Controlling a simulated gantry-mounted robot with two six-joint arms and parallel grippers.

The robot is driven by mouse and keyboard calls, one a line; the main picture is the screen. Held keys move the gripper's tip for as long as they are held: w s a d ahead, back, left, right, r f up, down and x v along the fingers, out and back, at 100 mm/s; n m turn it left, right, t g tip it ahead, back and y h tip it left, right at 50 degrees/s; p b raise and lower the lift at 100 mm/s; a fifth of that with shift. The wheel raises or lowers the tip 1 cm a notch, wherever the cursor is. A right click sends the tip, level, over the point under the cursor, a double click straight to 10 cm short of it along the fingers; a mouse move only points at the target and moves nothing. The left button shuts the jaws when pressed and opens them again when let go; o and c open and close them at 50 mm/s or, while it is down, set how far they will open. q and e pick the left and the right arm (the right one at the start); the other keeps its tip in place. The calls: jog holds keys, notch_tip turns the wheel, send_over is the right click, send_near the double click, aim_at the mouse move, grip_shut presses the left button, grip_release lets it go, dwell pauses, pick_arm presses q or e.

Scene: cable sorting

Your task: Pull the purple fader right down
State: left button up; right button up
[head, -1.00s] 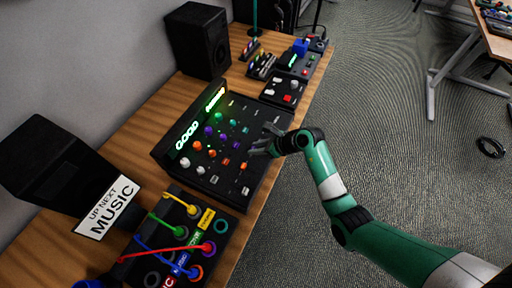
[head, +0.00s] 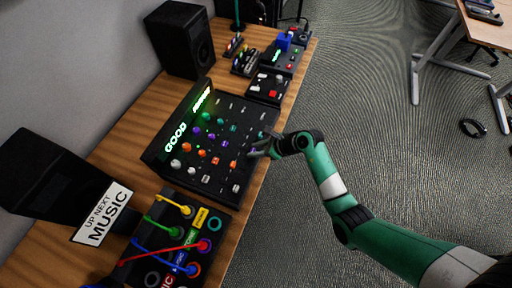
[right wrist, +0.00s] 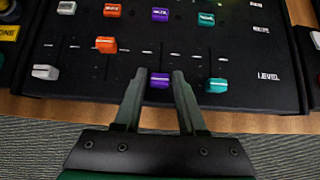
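The purple fader (right wrist: 159,80) sits low on the black mixer panel (right wrist: 90,85), near its front edge, in the right wrist view. My right gripper (right wrist: 158,76) has its two fingers on either side of the fader, with small gaps showing, so it looks open around it. Whether a finger touches the fader cannot be told. In the head view the right gripper (head: 259,150) reaches over the right edge of the mixer (head: 160,140) and partly hides that part. My left gripper is not in view.
A white fader (right wrist: 45,72), an orange fader (right wrist: 106,45) and a teal fader (right wrist: 216,85) stand beside the purple one. A purple button (right wrist: 160,14) lies above it. A cable box (head: 170,235), a speaker (head: 180,40) and small devices (head: 268,86) share the wooden desk.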

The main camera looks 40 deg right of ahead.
jog(key=shift+o, duration=1.1)
jog(key=p+v, duration=0.5)
jog(key=v, duration=0.6)
jog(key=shift+s+r, duration=0.2)
